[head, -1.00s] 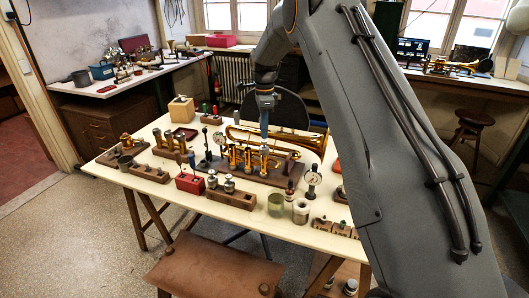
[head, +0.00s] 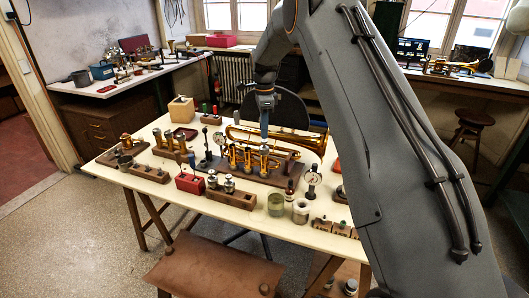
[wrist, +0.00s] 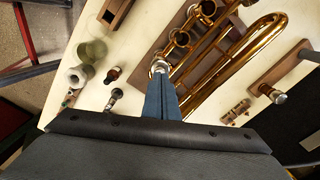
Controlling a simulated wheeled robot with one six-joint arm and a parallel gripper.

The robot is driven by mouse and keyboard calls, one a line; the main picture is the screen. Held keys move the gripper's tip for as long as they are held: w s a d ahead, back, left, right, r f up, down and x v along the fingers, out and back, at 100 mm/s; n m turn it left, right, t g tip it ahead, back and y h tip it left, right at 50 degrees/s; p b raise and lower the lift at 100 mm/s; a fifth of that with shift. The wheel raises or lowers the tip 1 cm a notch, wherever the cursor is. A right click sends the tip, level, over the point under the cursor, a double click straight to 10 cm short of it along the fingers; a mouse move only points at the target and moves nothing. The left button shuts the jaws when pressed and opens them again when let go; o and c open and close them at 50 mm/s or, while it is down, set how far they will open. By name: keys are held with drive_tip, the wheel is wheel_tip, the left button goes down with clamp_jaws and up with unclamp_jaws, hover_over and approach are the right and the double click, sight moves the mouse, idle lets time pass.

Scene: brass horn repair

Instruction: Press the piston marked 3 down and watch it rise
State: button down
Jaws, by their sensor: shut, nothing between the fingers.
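The brass horn (head: 290,139) lies on its side along a dark wooden base (head: 282,176) on the table; its upright valves stand in a row near the middle. In the wrist view the horn (wrist: 262,32) shows at upper right, with its round valve tops in a slanting row. My gripper (head: 264,136) is shut, with its blue fingers pointing down over the valves. In the wrist view my gripper (wrist: 160,78) has its tips right at the nearest piston top (wrist: 160,66), at the end of the row. I cannot tell whether they touch. No number is readable.
The cream table (head: 142,184) is crowded.

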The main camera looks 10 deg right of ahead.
drive_tip(key=shift+f+b, duration=0.35)
drive_tip(key=shift+f, duration=1.1)
drive_tip(key=shift+r, duration=0.1)
wheel_tip(320, 180, up, 5)
drive_tip(key=shift+p, duration=0.7)
drive_tip(key=s+f+n+t, duration=0.1)
drive_tip(key=s+n, duration=1.7)
drive_tip(key=s, duration=2.2)
drive_tip(key=shift+n+b, duration=0.4)
drive_tip(key=shift+b, duration=0.05)
